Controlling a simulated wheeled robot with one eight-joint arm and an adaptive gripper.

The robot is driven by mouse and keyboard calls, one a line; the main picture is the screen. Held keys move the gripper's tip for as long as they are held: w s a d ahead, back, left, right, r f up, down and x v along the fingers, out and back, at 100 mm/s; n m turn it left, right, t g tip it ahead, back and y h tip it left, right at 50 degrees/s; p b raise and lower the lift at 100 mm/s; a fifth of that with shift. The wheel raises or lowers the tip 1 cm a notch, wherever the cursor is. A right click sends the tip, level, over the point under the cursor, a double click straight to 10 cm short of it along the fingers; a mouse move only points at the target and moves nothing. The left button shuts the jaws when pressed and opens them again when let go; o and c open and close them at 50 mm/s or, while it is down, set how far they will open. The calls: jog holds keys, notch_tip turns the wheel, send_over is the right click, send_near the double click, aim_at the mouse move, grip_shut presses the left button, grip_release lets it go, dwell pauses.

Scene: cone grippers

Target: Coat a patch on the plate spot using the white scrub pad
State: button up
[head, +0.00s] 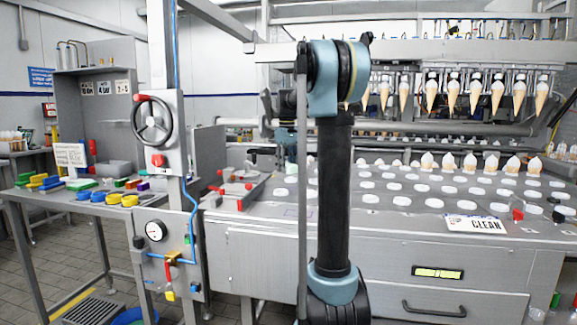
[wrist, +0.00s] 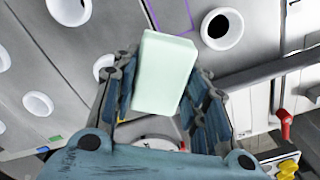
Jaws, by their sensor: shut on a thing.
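The white scrub pad (wrist: 165,85), a pale mint-white block, is held between the blue-grey fingers of my gripper (wrist: 164,72) in the wrist view. The pad sticks out past the fingertips. Beyond it lies the grey plate (wrist: 112,30) with white-rimmed holes. Thin purple lines on the plate (wrist: 188,12) run up from behind the pad's top edge; the pad hides part of that area. I cannot tell whether the pad touches the plate.
A plate with several white-rimmed holes (head: 371,199) covers the machine top. A CLEAN sign (head: 475,224) lies at its right front. Cones (head: 431,94) hang at the back. Red-handled clamps (head: 236,186) stand left of my arm. A side table (head: 55,200) holds coloured items.

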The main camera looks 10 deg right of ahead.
aim_at(289, 165)
jog(key=s, duration=0.1)
jog(key=s+r+m, duration=0.1)
jog(key=shift+s+d+r, duration=0.1)
jog(key=shift+s+d, duration=0.05)
jog(key=shift+s, duration=0.15)
jog(key=shift+s+r+m, duration=0.1)
jog(key=shift+s+m, duration=0.4)
jog(key=shift+f, duration=2.9)
jog(key=shift+f, duration=0.45)
jog(key=shift+s+d, duration=0.4)
jog(key=shift+d, duration=0.55)
jog(key=shift+s+d, duration=0.45)
jog(key=shift+d, duration=0.55)
jog(key=shift+s+d, duration=0.4)
jog(key=shift+d, duration=0.55)
jog(key=shift+s+d, duration=0.25)
jog(key=shift+d, duration=0.3)
jog(key=shift+c, duration=1.3)
